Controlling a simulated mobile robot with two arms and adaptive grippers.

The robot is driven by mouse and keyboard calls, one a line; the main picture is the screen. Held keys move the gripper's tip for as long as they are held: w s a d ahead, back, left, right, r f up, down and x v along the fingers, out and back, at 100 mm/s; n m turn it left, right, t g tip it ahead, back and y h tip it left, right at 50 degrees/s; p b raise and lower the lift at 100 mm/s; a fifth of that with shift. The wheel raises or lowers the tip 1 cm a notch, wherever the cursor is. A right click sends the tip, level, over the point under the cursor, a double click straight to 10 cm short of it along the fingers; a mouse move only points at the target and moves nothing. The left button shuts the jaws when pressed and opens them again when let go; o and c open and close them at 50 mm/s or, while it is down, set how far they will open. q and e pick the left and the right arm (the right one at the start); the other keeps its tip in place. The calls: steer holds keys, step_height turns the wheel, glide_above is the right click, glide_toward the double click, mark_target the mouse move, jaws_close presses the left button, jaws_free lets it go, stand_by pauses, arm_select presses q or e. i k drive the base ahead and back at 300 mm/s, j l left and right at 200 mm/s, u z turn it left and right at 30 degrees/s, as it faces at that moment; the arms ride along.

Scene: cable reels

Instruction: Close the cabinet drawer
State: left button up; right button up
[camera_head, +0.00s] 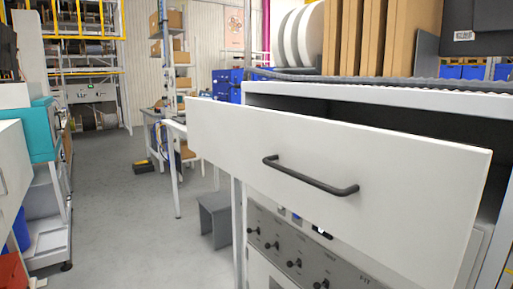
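The cabinet drawer (400,190) has a large white front panel. It stands pulled out toward me from the cabinet (385,96), and a dark opening shows behind its top edge on the right. A black bar handle (310,178) runs across the middle of the panel. Neither of my grippers shows in this view, and nothing is seen touching the drawer or its handle.
A control panel with black knobs (295,262) sits below the drawer. Cardboard boxes and white reels (299,38) stand on the cabinet top. A small grey stool (215,216) stands behind the drawer. The grey floor (125,225) at left is mostly clear.

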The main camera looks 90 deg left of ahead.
mark_target(409, 202)
steer(key=u, duration=2.35)
